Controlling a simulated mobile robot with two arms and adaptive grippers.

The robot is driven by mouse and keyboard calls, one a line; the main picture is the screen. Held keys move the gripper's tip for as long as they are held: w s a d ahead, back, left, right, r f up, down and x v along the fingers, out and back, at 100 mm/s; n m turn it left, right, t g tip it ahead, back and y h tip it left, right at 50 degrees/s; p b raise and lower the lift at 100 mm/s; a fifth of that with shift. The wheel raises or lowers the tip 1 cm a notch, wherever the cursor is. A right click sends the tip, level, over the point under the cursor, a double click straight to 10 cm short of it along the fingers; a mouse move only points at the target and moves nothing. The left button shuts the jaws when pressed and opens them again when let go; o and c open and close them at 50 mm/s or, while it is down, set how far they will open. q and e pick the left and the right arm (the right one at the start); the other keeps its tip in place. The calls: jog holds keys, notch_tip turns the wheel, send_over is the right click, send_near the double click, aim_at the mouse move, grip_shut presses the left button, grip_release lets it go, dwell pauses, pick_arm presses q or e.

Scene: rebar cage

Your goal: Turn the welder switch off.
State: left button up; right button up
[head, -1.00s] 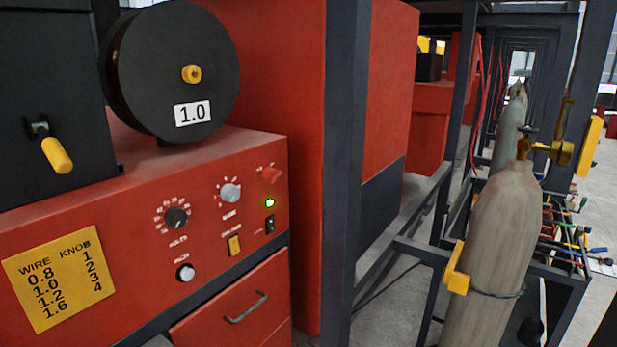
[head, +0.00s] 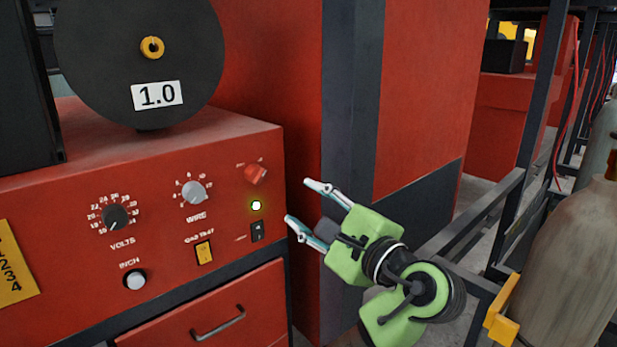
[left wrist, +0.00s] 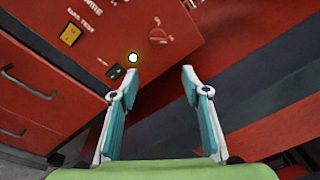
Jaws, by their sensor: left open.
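The red welder panel (head: 60,200) stands at the left in the head view. In the left wrist view the knob (left wrist: 158,36), lamp (left wrist: 133,57) and rocker (left wrist: 115,72) lie just beyond the fingers. My left gripper (head: 299,202) is open and empty, just right of these controls in the head view, with no visible contact. My right gripper is not in view.
A volts knob (head: 115,216), wire knob (head: 193,193), inch button (head: 135,281) and yellow gas test switch (head: 204,252) share the panel. A black wire spool (head: 100,60) stands on top. A dark post (head: 350,100) rises behind my gripper. A gas cylinder (head: 580,250) stands at right.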

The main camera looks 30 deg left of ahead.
pick_arm(q)
jog(key=p, duration=0.3)
send_near(261, 178)
jog(key=a, duration=0.1)
jog(key=p+x, duration=0.2)
jog(key=x, duration=0.6)
jog(key=shift+w+d+r+p, duration=0.1)
jog(key=shift+w+p, duration=0.05)
jog(key=shift+p, duration=0.25)
jog(key=shift+w, duration=0.15)
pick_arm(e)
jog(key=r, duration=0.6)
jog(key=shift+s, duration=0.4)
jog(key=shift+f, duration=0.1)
pick_arm(q)
jog(key=c, duration=1.1)
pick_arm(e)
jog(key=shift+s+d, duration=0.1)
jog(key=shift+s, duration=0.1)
